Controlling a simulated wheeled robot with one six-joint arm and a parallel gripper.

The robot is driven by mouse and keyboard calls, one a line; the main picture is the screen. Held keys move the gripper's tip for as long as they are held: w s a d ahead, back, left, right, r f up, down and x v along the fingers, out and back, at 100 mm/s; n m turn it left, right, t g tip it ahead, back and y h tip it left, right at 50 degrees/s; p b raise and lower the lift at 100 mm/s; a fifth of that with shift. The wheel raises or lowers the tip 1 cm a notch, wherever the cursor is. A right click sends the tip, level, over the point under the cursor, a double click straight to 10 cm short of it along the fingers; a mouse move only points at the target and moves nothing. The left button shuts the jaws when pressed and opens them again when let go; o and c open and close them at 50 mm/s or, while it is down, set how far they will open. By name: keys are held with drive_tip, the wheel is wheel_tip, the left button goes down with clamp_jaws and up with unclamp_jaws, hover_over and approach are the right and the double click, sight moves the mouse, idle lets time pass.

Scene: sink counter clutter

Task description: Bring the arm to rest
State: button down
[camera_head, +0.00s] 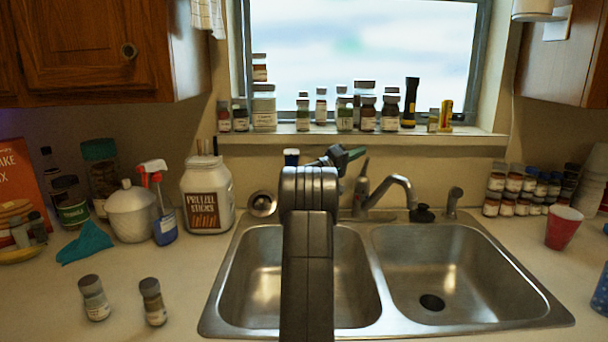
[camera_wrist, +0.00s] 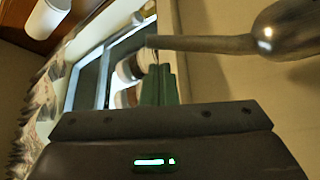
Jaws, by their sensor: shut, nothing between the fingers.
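My arm rises through the middle of the head view, in front of the sink's left basin. My gripper (camera_head: 352,154) shows beyond its top, with green fingertips near the wall below the window sill. In the wrist view the green fingers of my gripper (camera_wrist: 158,86) are together with nothing between them. The sink (camera_head: 372,262) has two steel basins, and my arm hides part of the left one. The faucet (camera_head: 394,190) stands behind the sink, just right of my gripper in the head view.
Bottles (camera_head: 367,112) and a black flashlight (camera_head: 410,102) line the sill. On the left counter are a pretzel jar (camera_head: 208,196), a spray bottle (camera_head: 164,220) and two shakers (camera_head: 94,298). A red cup (camera_head: 564,228) stands right of the sink. The basins look empty.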

drive_tip(key=shift+w+r+n+y+p, duration=0.3)
drive_tip(key=shift+w+n+p, duration=0.25)
drive_tip(key=shift+p, duration=1.95)
drive_tip(key=shift+w+r+n+y+p, duration=0.15)
drive_tip(key=shift+w+n+y+p, duration=0.4)
drive_tip(key=shift+p, duration=1.9)
drive_tip(key=p, duration=0.2)
drive_tip(key=shift+n+p, duration=0.3)
drive_tip(key=shift+n, duration=0.1)
drive_tip(key=shift+f, duration=0.25)
